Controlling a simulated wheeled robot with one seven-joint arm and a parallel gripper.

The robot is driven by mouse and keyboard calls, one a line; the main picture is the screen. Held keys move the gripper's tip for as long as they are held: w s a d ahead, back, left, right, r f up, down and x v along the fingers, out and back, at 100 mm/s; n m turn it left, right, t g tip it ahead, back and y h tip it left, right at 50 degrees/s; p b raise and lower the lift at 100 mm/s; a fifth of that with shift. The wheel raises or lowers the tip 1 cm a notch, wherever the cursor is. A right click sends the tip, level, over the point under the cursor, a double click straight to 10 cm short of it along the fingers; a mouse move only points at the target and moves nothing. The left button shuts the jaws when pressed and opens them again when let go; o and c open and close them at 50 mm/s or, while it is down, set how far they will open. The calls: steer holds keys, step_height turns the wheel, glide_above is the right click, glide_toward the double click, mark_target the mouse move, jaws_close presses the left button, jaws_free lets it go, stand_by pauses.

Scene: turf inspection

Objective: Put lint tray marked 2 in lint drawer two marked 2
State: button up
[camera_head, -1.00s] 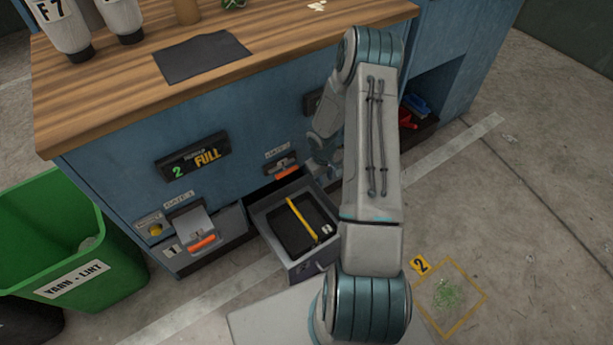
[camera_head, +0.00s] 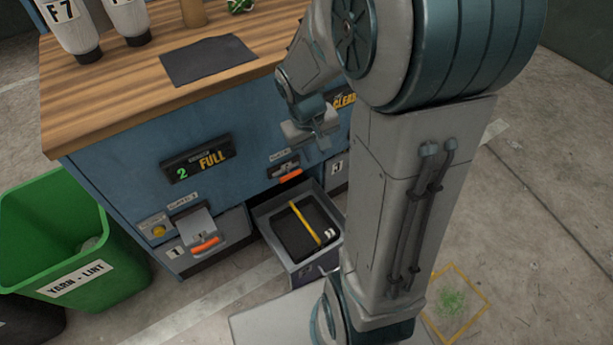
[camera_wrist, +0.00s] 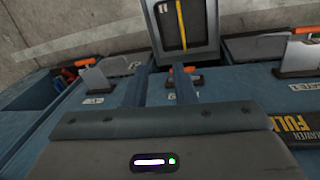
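The black lint tray (camera_head: 293,238) with a yellow bar across it and a small white label lies inside the pulled-out grey drawer (camera_head: 265,223). The mark on the label is too small to read surely. The drawer sits below the orange-handled gate (camera_head: 290,176), and its front is partly behind my arm. In the wrist view the tray (camera_wrist: 172,30) and drawer (camera_wrist: 213,55) are at the top. My gripper (camera_head: 318,142) is above the drawer, close to the cabinet front. Its two fingers (camera_wrist: 160,85) are apart with nothing between them.
A shut drawer marked 1 (camera_head: 232,228) with an orange-handled gate is left of the open one. A "2 FULL" display (camera_head: 197,160) is above. A green yarn-lint bin (camera_head: 95,283) stands at left. The wooden counter (camera_head: 120,100) overhangs the cabinet.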

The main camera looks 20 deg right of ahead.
steer(key=s+a+r+y, duration=0.1)
steer(key=s+a+r, duration=0.2)
steer(key=s, duration=0.2)
steer(key=s+a+r+y, duration=0.1)
steer(key=s+a+r, duration=0.2)
steer(key=s, duration=0.3)
steer(key=shift+s+a+t, duration=0.2)
steer(key=shift+a+t, duration=0.15)
steer(key=shift+t, duration=0.05)
steer(key=shift+r, duration=0.1)
